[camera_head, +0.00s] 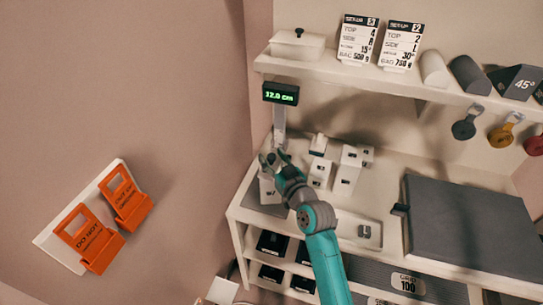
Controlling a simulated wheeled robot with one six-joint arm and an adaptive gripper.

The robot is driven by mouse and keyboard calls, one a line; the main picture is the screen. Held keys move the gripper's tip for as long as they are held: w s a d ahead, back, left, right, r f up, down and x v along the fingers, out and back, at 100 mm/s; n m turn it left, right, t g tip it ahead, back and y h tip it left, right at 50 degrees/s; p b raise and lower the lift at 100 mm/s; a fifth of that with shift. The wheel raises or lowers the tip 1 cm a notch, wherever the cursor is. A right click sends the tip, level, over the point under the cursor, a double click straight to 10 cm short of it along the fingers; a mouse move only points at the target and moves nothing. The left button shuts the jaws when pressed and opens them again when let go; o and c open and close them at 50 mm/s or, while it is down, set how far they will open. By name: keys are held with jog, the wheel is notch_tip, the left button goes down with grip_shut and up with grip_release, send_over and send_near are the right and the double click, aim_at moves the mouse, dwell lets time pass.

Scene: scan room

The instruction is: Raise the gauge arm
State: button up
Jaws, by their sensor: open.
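The gauge has a dark display (281,94) with green digits that appear to read 12.0 cm. The display sits on top of an upright pale post (279,125) at the left end of the workbench. My gripper (268,161) is open, in front of the lower part of the post. I cannot tell whether it touches the gauge. The gauge arm is not clearly seen; my gripper hides much of that area. A pale block (268,190) shows just below my gripper, near the foot of the post.
Several pale blocks (320,172) stand right of my gripper on the workbench (385,190). A large dark plate (470,225) lies farther right. A shelf (330,70) above holds a white box (297,45) and set-up cards (357,40).

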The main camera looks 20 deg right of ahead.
aim_at(272, 156)
jog(key=shift+w+a, duration=0.1)
jog(key=shift+w, duration=0.4)
grip_shut()
notch_tip(272, 156, up, 9)
jog(key=shift+f, duration=0.2)
jog(key=shift+r, duration=0.1)
jog(key=shift+c, duration=0.7)
grip_release()
jog(key=shift+o, duration=0.7)
jog(key=s+d, duration=0.2)
jog(key=s, duration=1)
